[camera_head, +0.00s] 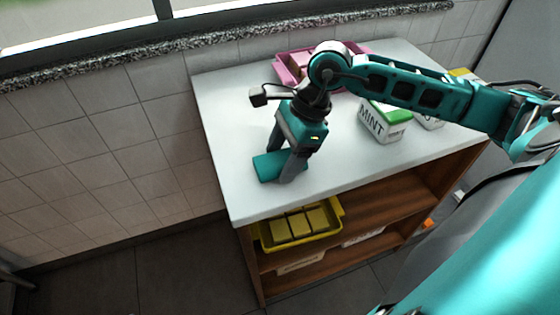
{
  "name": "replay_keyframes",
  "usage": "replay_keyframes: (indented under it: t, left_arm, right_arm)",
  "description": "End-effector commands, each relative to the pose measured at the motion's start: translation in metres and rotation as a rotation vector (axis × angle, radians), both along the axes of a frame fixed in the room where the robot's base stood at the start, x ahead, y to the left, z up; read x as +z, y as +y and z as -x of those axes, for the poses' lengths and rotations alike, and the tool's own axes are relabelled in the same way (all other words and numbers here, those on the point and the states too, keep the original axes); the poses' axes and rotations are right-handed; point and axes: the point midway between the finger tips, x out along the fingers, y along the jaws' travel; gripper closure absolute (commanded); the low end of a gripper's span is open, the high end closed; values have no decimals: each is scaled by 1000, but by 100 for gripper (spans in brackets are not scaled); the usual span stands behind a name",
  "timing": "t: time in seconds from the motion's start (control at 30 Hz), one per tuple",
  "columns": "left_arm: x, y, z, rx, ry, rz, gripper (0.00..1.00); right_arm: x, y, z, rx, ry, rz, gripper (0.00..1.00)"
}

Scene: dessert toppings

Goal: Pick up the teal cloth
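The teal cloth (265,168) lies folded on the white counter top (235,122), near its left front part. My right gripper (279,166) points down over the cloth with its two fingers spread apart. One finger is at the far side of the cloth and the other is at its near right side, hiding part of it. I cannot tell whether the fingers touch the cloth. My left gripper is out of view.
A white box with a green lid marked MINT (383,124) stands right of the gripper, with another white container (429,121) beside it. A pink tray (290,76) is at the back wall. A yellow tray (325,237) with yellow blocks sits on the shelf below. The counter's left side is clear.

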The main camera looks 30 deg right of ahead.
Motion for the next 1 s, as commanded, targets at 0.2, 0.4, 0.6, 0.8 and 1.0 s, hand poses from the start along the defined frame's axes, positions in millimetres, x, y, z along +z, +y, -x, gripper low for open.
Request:
replay_keyframes:
  t: [0.2,0.4,0.6,0.8,1.0]
  left_arm:
    - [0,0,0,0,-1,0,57]
    - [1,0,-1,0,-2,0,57]
    - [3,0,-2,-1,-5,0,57]
    - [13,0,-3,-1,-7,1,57]
    - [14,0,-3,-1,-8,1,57]
  right_arm:
    - [0,0,0,0,0,0,54]
    - [0,0,0,0,0,0,67]
    - [1,0,0,0,0,0,67]
    - [8,0,0,-1,0,-1,67]
    - [45,0,-2,1,-9,0,67]
